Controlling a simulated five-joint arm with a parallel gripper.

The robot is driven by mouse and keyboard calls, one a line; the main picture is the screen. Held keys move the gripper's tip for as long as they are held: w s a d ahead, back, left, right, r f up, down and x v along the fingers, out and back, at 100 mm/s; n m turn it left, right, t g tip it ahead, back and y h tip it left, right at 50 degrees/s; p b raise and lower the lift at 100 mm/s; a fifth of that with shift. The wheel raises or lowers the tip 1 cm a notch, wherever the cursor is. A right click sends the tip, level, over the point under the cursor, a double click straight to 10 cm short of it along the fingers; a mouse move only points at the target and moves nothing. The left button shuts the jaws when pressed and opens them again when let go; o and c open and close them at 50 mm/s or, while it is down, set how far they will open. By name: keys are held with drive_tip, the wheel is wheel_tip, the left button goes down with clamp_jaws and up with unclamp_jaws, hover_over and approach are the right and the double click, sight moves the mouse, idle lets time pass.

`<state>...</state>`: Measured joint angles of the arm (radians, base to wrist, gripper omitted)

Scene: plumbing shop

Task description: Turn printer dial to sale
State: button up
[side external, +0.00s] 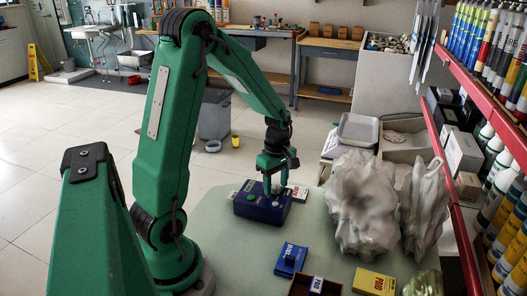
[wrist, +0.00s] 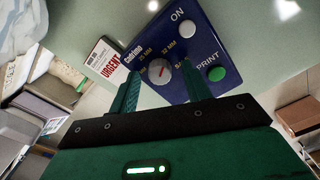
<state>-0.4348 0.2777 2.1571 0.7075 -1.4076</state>
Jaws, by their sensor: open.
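The printer is a blue box (side external: 262,204) on the pale green table, below my gripper (side external: 275,186). In the wrist view its dark blue face (wrist: 178,28) carries a round grey dial (wrist: 157,73) with a red pointer line. The pointer slants toward the upper right in that view. Labels "25 MM" and "32 MM" show around the dial; another label is partly hidden by the right finger, and the word "sale" is not clearly readable. My gripper (wrist: 161,78) is open, with one finger on each side of the dial. Contact with the dial cannot be told.
An URGENT card (wrist: 103,58) lies beside the printer.

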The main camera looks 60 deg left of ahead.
drive_tip(key=c, duration=1)
drive_tip(key=shift+m, duration=0.3)
drive_tip(key=m, duration=1.1)
drive_tip(key=shift+m, duration=0.3)
